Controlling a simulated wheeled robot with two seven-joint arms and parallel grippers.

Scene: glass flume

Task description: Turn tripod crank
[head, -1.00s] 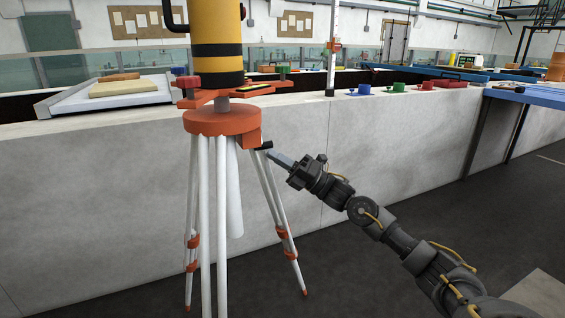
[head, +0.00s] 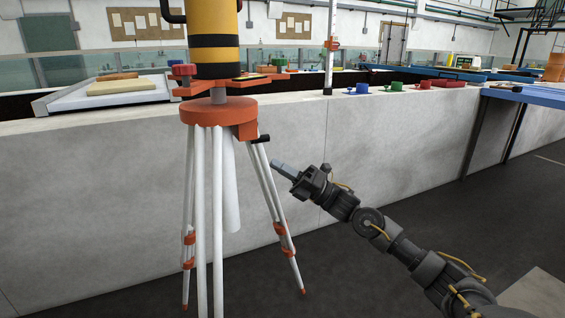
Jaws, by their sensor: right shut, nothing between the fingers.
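The tripod (head: 218,112) stands in front of the concrete wall, with an orange head and white legs. A yellow and black instrument (head: 215,40) sits on top of it. The crank (head: 261,139) is a small black handle at the right side of the orange head. My right gripper (head: 274,164) is shut and empty, a little below and right of the crank, apart from it in the picture. Its arm comes in from the lower right. My left gripper is not in view.
The concrete wall (head: 110,190) runs behind the tripod. On its ledge are a tray (head: 70,103) at left and blue, green and red pieces (head: 391,87) at right. The tripod's legs spread on dark floor. A blue-topped table (head: 530,97) stands at right.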

